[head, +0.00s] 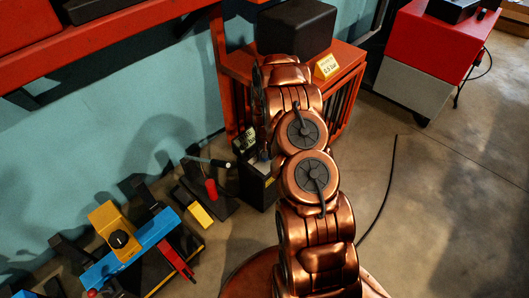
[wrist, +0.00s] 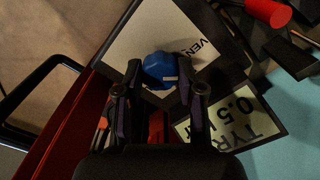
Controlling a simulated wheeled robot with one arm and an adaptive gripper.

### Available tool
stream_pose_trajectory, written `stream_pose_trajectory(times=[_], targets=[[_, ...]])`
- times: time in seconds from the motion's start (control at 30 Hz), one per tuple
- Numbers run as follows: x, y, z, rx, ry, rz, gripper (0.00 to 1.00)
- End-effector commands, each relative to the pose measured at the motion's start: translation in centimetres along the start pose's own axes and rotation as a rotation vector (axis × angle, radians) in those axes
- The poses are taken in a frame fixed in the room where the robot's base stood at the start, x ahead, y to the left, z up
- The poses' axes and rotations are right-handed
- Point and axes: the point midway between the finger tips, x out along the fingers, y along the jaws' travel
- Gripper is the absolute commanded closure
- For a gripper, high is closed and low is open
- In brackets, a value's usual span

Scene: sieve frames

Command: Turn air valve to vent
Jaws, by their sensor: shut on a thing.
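The blue valve knob (wrist: 158,66) sits on a pale plate (wrist: 128,45) in the wrist view. Lettering beginning "VEN" shows on the plate, to the right of the knob; the rest of the word is cut off. My gripper (wrist: 160,84) is shut on the knob, with one dark finger on each side of it. A small pale mark shows on the knob's near side. In the head view my copper arm hides the knob and most of the gripper.
In the head view, an orange-red cabinet (head: 352,92) bears a black box (head: 296,28). Blue and yellow equipment (head: 130,250) stands at lower left. A cable (head: 388,180) crosses open floor at right.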

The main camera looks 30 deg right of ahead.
Motion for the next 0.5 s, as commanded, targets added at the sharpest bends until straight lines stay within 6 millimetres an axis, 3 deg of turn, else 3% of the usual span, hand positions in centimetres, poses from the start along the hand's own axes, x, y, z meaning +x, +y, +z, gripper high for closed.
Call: stream_pose_trajectory(times=[0.5], targets=[[0.02, 0.03, 0.14, -0.251, -0.004, 0.0, 0.96]])
